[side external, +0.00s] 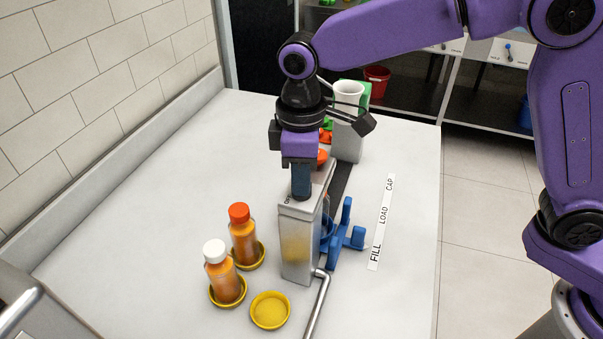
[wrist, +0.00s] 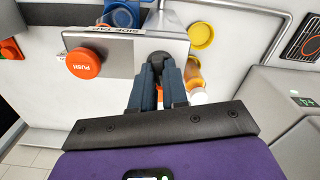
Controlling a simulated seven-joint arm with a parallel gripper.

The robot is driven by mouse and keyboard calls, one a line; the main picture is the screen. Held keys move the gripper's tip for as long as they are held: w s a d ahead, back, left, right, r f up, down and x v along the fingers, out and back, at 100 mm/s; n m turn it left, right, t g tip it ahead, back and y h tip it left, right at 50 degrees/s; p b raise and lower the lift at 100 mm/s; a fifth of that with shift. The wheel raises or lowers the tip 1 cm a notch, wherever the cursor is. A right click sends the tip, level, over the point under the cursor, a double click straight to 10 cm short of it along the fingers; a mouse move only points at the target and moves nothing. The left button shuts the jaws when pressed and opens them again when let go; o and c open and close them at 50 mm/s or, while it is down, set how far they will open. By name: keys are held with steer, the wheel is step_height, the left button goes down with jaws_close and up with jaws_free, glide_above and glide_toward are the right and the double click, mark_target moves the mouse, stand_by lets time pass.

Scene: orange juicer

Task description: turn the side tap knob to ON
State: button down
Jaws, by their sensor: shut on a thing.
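The juicer (side external: 299,240) is a grey box with a clear front and orange juice inside. It stands mid-counter in the side view. In the wrist view its top (wrist: 118,45) carries a SIDE TAP label (wrist: 118,29). The dark round tap knob (wrist: 160,57) is at the top's edge beside the label. My gripper (wrist: 158,70) has its blue-grey fingers closed on the knob. In the side view my gripper (side external: 301,193) points down onto the juicer's top, and its fingers hide the knob. I cannot read the knob's ON or OFF position.
An orange PUSH button (wrist: 83,63) sits on the juicer. A metal pipe (side external: 319,300) runs from its base. Two juice bottles, one orange-capped (side external: 242,238) and one white-capped (side external: 220,275), stand in yellow rings beside an empty yellow dish (side external: 270,311). A blue stand (side external: 346,237) is at right.

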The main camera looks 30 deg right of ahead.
steer(key=m, duration=0.6)
steer(key=shift+m, duration=0.3)
steer(key=m, duration=0.5)
steer(key=shift+m, duration=0.4)
steer(key=c, duration=1.1)
jaws_free()
steer(key=shift+c, duration=0.2)
steer(key=shift+r, duration=0.1)
step_height(320, 180, up, 17)
steer(key=shift+r, duration=0.15)
